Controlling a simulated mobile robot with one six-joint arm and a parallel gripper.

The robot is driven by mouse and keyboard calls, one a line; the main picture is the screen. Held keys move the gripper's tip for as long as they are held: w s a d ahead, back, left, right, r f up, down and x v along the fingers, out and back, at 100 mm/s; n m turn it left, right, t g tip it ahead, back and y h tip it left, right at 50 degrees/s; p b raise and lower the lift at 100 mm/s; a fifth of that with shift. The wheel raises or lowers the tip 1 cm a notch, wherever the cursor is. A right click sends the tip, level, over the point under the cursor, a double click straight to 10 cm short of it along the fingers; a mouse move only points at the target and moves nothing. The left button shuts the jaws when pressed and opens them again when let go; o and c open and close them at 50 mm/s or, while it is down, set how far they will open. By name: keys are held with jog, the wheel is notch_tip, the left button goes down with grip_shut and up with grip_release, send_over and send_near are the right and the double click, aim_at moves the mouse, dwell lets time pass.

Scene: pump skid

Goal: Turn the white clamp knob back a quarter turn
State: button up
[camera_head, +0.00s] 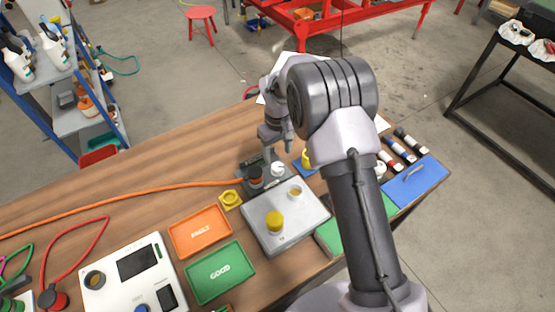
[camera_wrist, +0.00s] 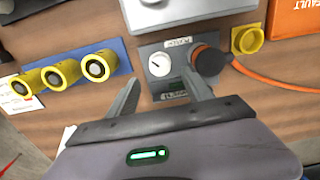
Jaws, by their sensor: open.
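The white clamp knob (camera_wrist: 159,64) is a round white disc with a small dark mark, on a grey plate (camera_wrist: 146,88) with small labels. In the head view the knob (camera_head: 277,169) shows as a small white piece just below my gripper (camera_head: 278,151). In the wrist view my gripper (camera_wrist: 161,77) is open, with its fingers pointing toward the plate and the knob just beyond the gap between their tips. Nothing is between the fingers. Whether a finger touches the plate cannot be told.
A dark and orange connector (camera_wrist: 207,61) with an orange cable (camera_wrist: 265,79) sits close right of the knob. Yellow cylinders (camera_wrist: 60,73) stand on a blue pad at the left. A grey box (camera_head: 285,217), orange tray (camera_head: 200,231) and yellow ring (camera_head: 230,200) are nearby.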

notch_tip(320, 180, up, 10)
jog(key=p, duration=0.2)
jog(key=s+d+r+m+t+y+b, duration=0.1)
jog(key=s+d+r+m+b, duration=0.15)
jog(key=s+d+r, duration=0.35)
jog(key=s+d+r+m+t+b, duration=0.1)
jog(key=s+d+r+m+b, duration=0.15)
jog(key=s+r, duration=0.4)
jog(key=s+d+m+t+b, duration=0.2)
jog(key=s+m, duration=0.1)
jog(key=s, duration=0.6)
jog(key=s+d+m+t+y+b, duration=0.1)
jog(key=s+m, duration=0.2)
jog(key=s, duration=0.6)
jog(key=shift+s+d+t+b, duration=0.25)
jog(key=shift+d+t+b, duration=0.1)
jog(key=shift+t+b, duration=0.05)
